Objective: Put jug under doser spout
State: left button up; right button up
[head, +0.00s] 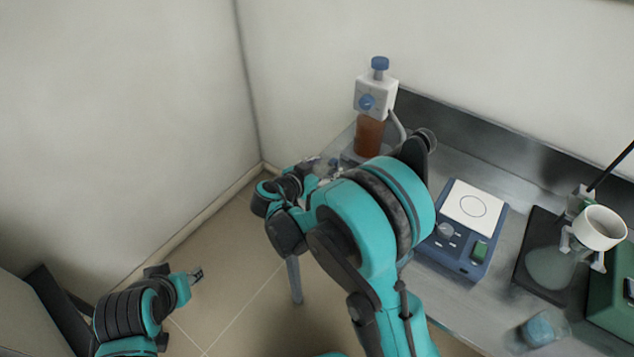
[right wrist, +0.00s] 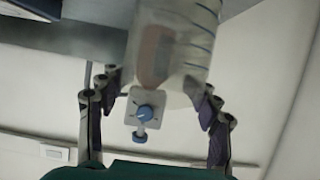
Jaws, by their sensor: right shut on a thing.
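The doser (head: 376,97) stands at the back left of the bench, with a white head, blue knobs, an amber bottle and a bent grey spout tube at its right. It also shows upside down in the right wrist view (right wrist: 145,108). My right gripper (head: 325,166) is low beside the doser's left, partly hidden by my arm. In the right wrist view it (right wrist: 155,95) is shut on a clear jug (right wrist: 196,45) with blue graduation lines. In the head view the jug is mostly hidden. My left gripper (head: 196,275) is over the floor, apart from everything; its jaws are too small to judge.
A blue stirrer (head: 466,228) with a white top stands mid-bench. Right of it are a dark stand (head: 535,240) with a flask, a white cup (head: 600,228), a blue-topped vessel (head: 540,328) and a green device (head: 612,295). Walls close in behind and left.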

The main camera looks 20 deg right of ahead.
aim_at(318, 168)
jog(key=shift+w+a+f, duration=0.75)
jog(key=shift+w+a, duration=0.05)
jog(key=shift+a, duration=0.15)
jog(key=shift+w+f, duration=0.2)
jog(key=shift+a+f+b, duration=0.1)
jog(key=shift+f+b, duration=1)
jog(key=shift+f, duration=0.9)
jog(key=shift+r, duration=0.1)
jog(key=o, duration=1.2)
